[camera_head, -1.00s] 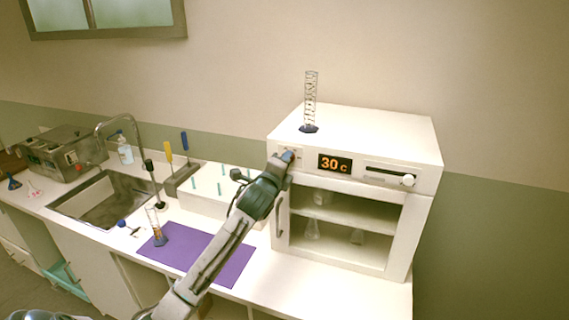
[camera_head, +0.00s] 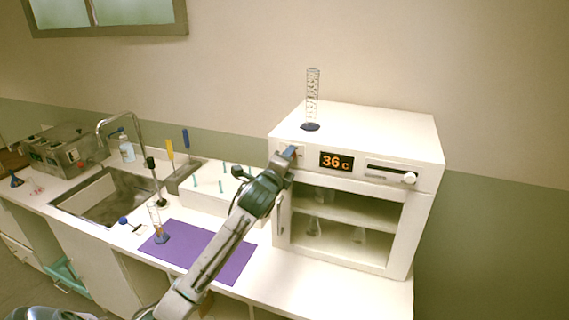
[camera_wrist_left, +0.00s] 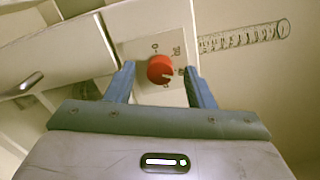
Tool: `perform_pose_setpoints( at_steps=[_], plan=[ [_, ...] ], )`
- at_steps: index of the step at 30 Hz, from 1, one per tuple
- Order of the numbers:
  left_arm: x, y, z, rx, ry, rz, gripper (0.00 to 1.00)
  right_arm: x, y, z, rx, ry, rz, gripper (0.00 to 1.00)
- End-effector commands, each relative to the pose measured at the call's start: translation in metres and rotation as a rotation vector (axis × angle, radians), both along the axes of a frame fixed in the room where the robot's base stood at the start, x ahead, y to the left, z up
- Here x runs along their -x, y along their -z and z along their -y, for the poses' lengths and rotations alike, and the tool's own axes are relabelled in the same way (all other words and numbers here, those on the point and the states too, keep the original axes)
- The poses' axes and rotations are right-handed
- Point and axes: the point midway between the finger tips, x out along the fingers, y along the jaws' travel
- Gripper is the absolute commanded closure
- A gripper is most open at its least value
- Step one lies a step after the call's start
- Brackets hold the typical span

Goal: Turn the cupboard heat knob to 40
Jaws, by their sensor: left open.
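The white cupboard (camera_head: 360,225) stands on the right of the counter. Its display (camera_head: 336,161) reads 36 C in orange digits. The heat knob (camera_wrist_left: 160,69) is red and round with a pale pointer, on a marked plate in the left wrist view. In the head view my gripper covers the knob. My left gripper (camera_wrist_left: 160,80) is open, with one blue finger on either side of the knob; I cannot tell whether they touch it. It also shows at the cupboard's upper left front in the head view (camera_head: 290,154). My right gripper is not in view.
A graduated cylinder (camera_head: 312,95) stands on top of the cupboard. A slider (camera_head: 409,178) sits right of the display. Glass flasks stand on the cupboard shelves. A purple mat (camera_head: 205,253), a sink (camera_head: 105,200) and a white rack (camera_head: 215,188) lie to the left.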

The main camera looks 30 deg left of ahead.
Motion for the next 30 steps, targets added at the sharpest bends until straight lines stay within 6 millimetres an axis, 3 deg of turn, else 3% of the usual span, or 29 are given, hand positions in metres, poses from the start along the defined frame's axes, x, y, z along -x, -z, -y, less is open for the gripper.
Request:
perform_pose_setpoints(
  at_steps=[5, 18, 30],
  plan=[
    [0.015, 0.003, 0.003, -0.002, 0.001, 0.001, 0.51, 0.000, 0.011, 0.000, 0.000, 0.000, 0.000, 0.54],
    [0.091, 0.004, 0.022, -0.004, 0.001, -0.001, 0.51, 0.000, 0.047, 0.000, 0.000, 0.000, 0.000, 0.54],
    [0.105, 0.001, 0.025, 0.000, 0.000, -0.001, 0.51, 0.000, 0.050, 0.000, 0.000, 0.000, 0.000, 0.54]
  ],
)
